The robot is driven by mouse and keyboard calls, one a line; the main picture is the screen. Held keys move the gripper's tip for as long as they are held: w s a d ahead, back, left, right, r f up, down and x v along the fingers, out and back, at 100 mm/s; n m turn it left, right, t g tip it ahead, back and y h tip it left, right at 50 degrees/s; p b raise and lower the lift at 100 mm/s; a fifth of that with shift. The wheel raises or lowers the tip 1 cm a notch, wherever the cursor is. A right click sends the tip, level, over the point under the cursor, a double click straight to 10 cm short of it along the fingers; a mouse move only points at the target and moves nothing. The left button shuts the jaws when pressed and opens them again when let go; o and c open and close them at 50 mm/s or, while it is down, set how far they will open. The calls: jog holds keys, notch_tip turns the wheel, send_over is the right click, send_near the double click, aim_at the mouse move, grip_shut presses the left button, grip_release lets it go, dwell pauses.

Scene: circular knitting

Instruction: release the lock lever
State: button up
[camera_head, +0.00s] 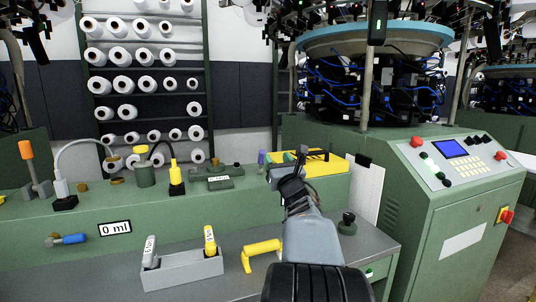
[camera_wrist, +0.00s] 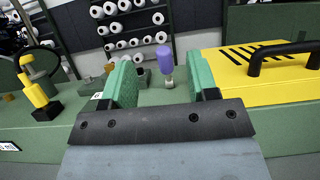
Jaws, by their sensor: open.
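A small lever with a purple knob (camera_wrist: 165,62) on a pale metal stem stands upright on the green ledge. In the wrist view it appears between the green pads of my gripper (camera_wrist: 160,74), which is open and empty. The lever looks to be beyond the pads, with no contact visible. In the head view the purple knob (camera_head: 262,158) shows just left of my gripper (camera_head: 295,156). An orange-handled lever (camera_head: 27,152) also stands upright at the far left of the ledge. No label shows which one is the lock lever.
A yellow cover (camera_wrist: 255,70) with slots and a black handle (camera_wrist: 283,52) lies right of my gripper. A yellow-and-black fitting (camera_head: 176,178) stands to the left on the green ledge (camera_head: 230,212). A grey tray (camera_head: 182,272) and yellow tool (camera_head: 262,248) lie on the bench below.

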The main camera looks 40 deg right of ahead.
aim_at(261, 162)
jog(key=w+d+g+p, duration=0.1)
jog(key=w+p, duration=0.3)
jog(key=w+d+f+g+y+p, duration=0.1)
jog(key=w+d+p, duration=0.1)
jog(key=w+p, duration=0.1)
jog(key=w+d+f+g+p, duration=0.1)
jog(key=w+g+p, duration=0.1)
jog(key=w+p, duration=0.2)
jog(key=shift+w+d+f+y+p, duration=0.1)
jog(key=shift+w+d+y+p, duration=0.25)
jog(key=shift+p, duration=0.75)
jog(key=shift+c, duration=0.5)
grip_shut()
